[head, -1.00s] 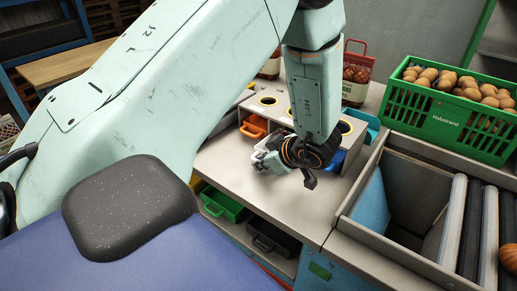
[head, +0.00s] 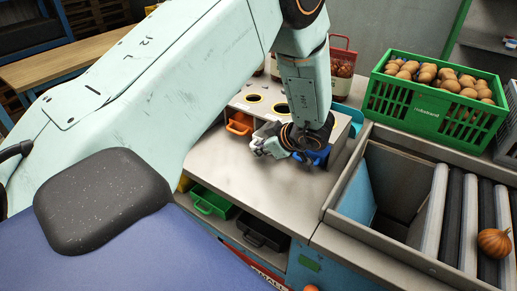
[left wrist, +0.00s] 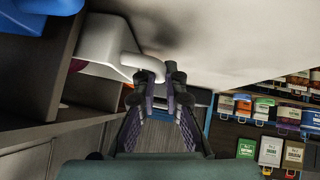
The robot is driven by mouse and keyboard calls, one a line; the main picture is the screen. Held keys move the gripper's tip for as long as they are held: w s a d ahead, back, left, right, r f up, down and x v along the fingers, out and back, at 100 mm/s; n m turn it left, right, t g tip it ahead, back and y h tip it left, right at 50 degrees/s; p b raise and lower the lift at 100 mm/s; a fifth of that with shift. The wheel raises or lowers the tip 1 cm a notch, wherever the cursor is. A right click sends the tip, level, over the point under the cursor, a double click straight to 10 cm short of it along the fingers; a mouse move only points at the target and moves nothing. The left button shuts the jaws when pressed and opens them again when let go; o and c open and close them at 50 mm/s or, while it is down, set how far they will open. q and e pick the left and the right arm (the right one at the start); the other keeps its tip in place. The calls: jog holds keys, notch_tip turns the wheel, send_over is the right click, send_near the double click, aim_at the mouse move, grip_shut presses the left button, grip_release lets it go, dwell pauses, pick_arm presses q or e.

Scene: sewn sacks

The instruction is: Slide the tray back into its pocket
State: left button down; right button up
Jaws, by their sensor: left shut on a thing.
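The white tray (head: 261,134) sticks out of the front of a low box (head: 266,108) with round holes in its top. An orange tray (head: 239,124) sits to its left and a blue tray (head: 317,156) to its right. My left gripper (head: 270,147) is at the front of the white tray and partly hides it. In the left wrist view, the fingers (left wrist: 172,88) are shut on the curved handle (left wrist: 146,63) of the white tray (left wrist: 100,38). How deep the tray sits in its pocket is hidden. My right gripper is out of view.
Below the worktop (head: 250,180) are a green tray (head: 211,202) and a black tray (head: 262,232). The worktop before the box is clear.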

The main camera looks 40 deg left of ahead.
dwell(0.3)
pick_arm(q)
jog(key=c, duration=1.4)
grip_release()
jog(key=shift+o, duration=0.2)
jog(key=shift+v, duration=3.9)
jog(key=shift+d, duration=0.1)
